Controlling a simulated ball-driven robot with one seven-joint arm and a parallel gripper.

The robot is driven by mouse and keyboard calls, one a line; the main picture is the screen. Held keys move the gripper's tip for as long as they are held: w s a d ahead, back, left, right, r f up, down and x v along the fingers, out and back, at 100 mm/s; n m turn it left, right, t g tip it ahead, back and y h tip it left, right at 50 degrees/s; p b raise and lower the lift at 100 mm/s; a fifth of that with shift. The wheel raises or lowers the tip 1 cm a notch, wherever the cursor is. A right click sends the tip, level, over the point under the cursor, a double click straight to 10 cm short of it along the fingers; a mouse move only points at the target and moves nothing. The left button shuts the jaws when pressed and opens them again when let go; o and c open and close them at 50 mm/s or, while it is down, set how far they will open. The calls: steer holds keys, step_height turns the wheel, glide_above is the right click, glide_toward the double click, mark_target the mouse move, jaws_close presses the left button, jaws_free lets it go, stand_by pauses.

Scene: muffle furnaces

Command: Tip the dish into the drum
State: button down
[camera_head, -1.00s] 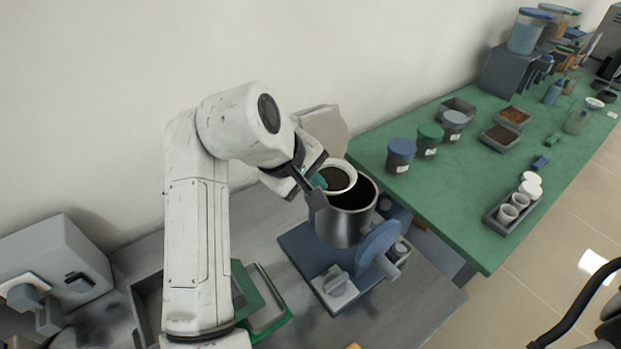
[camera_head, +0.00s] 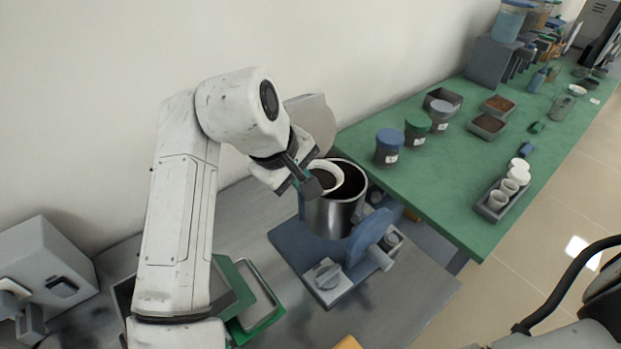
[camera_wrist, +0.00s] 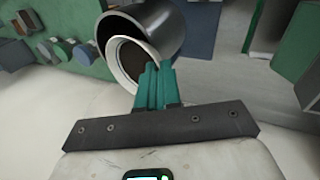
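The drum (camera_head: 332,216) is a grey metal cylinder, open at the top, in a blue stand on the grey bench. It also shows in the wrist view (camera_wrist: 172,28). The dish (camera_head: 336,172) is white and round with dark material inside. It is tilted at the drum's mouth, overlapping its rim; I cannot tell whether they touch. In the wrist view the dish (camera_wrist: 113,62) still holds dark brown material, and the drum looks dark inside. My gripper (camera_wrist: 157,72) has its teal fingers together at the dish's rim, gripping it. In the head view my gripper (camera_head: 308,184) is partly hidden.
The drum's blue stand (camera_head: 290,243) has a round blue end plate (camera_head: 370,235). A green bench (camera_head: 450,170) on the right carries lidded jars (camera_head: 389,148), trays and a rack of white cups (camera_head: 500,200). A grey box (camera_head: 50,270) stands at left.

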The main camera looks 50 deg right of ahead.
steer(key=shift+d+r+y+p, duration=0.25)
steer(key=shift+r+y+p, duration=0.65)
steer(key=shift+p, duration=1.25)
steer(key=shift+s+d+r+t+y+p, duration=0.15)
steer(key=shift+r+y+p, duration=0.15)
steer(key=shift+p, duration=0.45)
steer(key=shift+w+d+r+t+y+p, duration=0.15)
steer(key=shift+y+p, duration=0.3)
steer(key=shift+p, duration=0.35)
steer(key=shift+s+d+r+y+p, duration=0.1)
steer(key=shift+r+y+p, duration=0.2)
steer(key=shift+p, duration=0.45)
steer(key=shift+d+r+y, duration=0.1)
steer(key=shift+d+y, duration=0.05)
steer(key=shift+y, duration=0.3)
steer(key=shift+s+d+r+y, duration=0.1)
steer(key=shift+d+r+y, duration=0.35)
steer(key=shift+y, duration=0.35)
steer(key=shift+d+r+t+y, duration=0.1)
steer(key=shift+r+t+y, duration=0.05)
steer(key=shift+t+y, duration=0.15)
steer(key=shift+d+r+y, duration=0.25)
steer(key=shift+d+y, duration=0.05)
steer(key=shift+y, duration=0.2)
